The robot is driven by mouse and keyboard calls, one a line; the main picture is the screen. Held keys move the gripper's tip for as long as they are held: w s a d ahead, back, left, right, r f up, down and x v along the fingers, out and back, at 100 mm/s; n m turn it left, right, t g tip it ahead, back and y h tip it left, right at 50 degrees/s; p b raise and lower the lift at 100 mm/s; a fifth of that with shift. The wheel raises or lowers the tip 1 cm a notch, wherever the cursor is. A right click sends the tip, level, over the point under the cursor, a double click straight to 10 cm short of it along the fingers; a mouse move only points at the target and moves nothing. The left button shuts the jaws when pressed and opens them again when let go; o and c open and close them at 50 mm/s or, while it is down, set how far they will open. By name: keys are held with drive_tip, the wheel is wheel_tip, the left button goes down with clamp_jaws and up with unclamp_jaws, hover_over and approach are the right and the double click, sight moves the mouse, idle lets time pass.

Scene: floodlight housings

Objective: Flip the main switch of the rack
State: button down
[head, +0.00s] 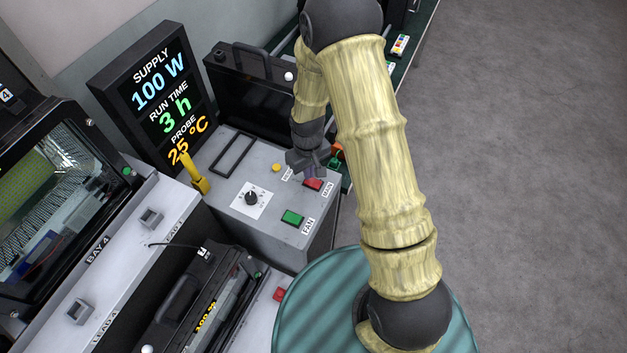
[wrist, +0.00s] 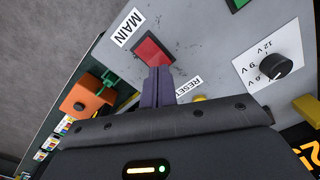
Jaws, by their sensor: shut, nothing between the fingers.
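The main switch is a red rocker (head: 313,184) on the grey control box (head: 268,222), beside a label reading MAIN. It also shows in the wrist view (wrist: 152,50), next to its MAIN label (wrist: 128,27). My gripper (head: 308,170) is at the switch's far side in the head view. In the wrist view its purple fingers (wrist: 158,78) are together and empty, with their tips at the lower edge of the red switch. I cannot tell whether the tips touch it. The fingers hide a little of the switch.
A green FAN switch (head: 292,217), a dial (head: 251,197) and a yellow RESET button (head: 276,167) share the box top. A display (head: 155,95) reading 100 W, 3 h, 25 °C stands behind. An orange block (wrist: 87,96) lies beside the box.

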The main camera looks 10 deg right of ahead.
drive_tip(key=shift+f+b, duration=0.6)
drive_tip(key=shift+f, duration=0.25)
idle(0.7)
drive_tip(key=shift+f, duration=0.15)
drive_tip(key=shift+s, duration=0.1)
drive_tip(key=shift+r+p, duration=1.55)
drive_tip(key=shift+r, duration=0.55)
drive_tip(key=shift+r+p, duration=0.6)
drive_tip(key=shift+r, duration=0.25)
drive_tip(key=shift+r+p, duration=0.4)
drive_tip(key=shift+r, duration=0.25)
